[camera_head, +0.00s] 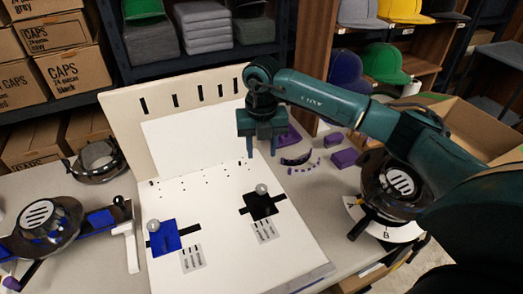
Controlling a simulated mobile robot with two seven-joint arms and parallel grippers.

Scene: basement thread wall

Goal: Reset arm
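My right arm comes in from the right and reaches across the upper middle of the view. My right gripper (262,152) points down over the white board (215,215). Its two fingers are apart with nothing seen between them, so it is open and empty. I cannot tell whether the fingertips touch the board. My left gripper does not show.
A blue square (163,239) and a black square (261,206), each with a grey knob, lie on the board. Purple parts (344,158) lie behind the board to the right. A dome-shaped device (42,224) stands left. Cartons (78,69) and shelved caps (384,62) stand behind.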

